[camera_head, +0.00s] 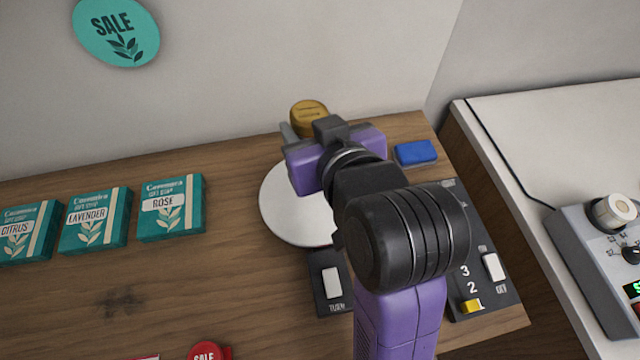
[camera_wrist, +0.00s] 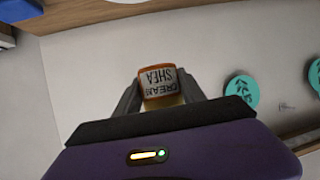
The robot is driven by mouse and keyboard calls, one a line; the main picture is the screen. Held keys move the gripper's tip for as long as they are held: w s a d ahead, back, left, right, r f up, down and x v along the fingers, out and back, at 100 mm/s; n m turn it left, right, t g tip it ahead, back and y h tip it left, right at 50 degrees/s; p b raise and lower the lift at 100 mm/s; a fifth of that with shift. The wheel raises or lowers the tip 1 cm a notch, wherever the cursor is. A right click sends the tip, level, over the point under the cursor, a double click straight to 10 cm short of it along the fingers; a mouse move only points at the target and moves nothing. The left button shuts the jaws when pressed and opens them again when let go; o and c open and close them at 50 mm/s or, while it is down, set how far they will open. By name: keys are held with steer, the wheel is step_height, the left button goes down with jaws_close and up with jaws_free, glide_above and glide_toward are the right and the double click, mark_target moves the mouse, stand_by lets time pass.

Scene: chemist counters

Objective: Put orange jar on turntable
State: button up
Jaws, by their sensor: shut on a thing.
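The orange jar (camera_head: 309,117) shows in the head view just beyond my gripper, near the wall, with its amber lid upward. In the wrist view the jar (camera_wrist: 158,86) sits between the two fingers, its label reading "SHEA CREAM" upside down. My gripper (camera_wrist: 160,92) is shut on the jar; in the head view one finger of my gripper (camera_head: 290,132) shows beside it. The white round turntable (camera_head: 285,213) lies on the counter below and left of my gripper, partly covered by it. I cannot tell the jar's height above the turntable.
A switch box (camera_head: 331,284) stands before the turntable. A dark control panel (camera_head: 487,295) and a blue block (camera_head: 416,152) are to the right. Teal soap boxes (camera_head: 171,207) stand left. A red sale button (camera_head: 205,352) is at the front. The counter between is clear.

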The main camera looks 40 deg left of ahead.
step_height(320, 180, down, 16)
steer(key=shift+f, duration=0.25)
stand_by(0.4)
steer(key=shift+f+b, duration=0.2)
steer(key=shift+b, duration=0.1)
steer(key=o, duration=1.4)
steer(key=shift+r, duration=0.1)
steer(key=shift+r, duration=0.25)
steer(key=v, duration=1.1)
steer(key=shift+s+d, duration=0.3)
steer(key=shift+r, duration=0.1)
